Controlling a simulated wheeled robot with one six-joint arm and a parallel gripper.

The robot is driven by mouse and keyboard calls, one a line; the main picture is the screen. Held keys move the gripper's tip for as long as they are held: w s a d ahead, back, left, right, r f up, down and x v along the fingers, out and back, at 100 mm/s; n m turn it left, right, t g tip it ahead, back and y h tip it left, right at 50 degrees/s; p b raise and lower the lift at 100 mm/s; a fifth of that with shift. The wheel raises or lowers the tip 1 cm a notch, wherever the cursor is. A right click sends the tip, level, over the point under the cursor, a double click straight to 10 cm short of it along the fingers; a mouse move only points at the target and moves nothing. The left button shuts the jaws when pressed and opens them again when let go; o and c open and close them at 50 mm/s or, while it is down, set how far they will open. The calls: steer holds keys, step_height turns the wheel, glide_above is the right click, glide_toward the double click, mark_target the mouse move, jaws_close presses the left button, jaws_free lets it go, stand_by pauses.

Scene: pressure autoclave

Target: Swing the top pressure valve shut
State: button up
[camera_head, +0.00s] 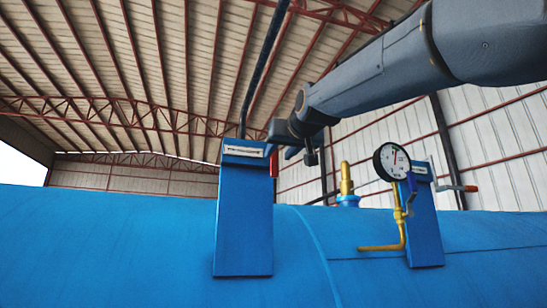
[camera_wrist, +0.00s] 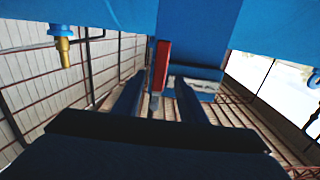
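A red valve handle (camera_head: 274,163) hangs down at the right edge of the tall blue post (camera_head: 243,225), just below its top. In the wrist view the red handle (camera_wrist: 162,62) stands near the centre, against the blue post (camera_wrist: 200,30). My gripper (camera_head: 292,148) is beside the post's top, close to the handle. In the wrist view my gripper's two dark fingers (camera_wrist: 159,85) are apart, with the near end of the handle showing in the gap between them. I cannot tell whether a finger touches it. The valve body behind the handle is mostly hidden.
The blue autoclave tank (camera_head: 120,245) fills the lower view. Open air lies above the tank.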

mark_target(275, 158)
steer(key=p+x, duration=0.2)
steer(key=x, duration=0.3)
steer(key=shift+w+a, duration=0.1)
steer(key=shift+w, duration=0.25)
jaws_close()
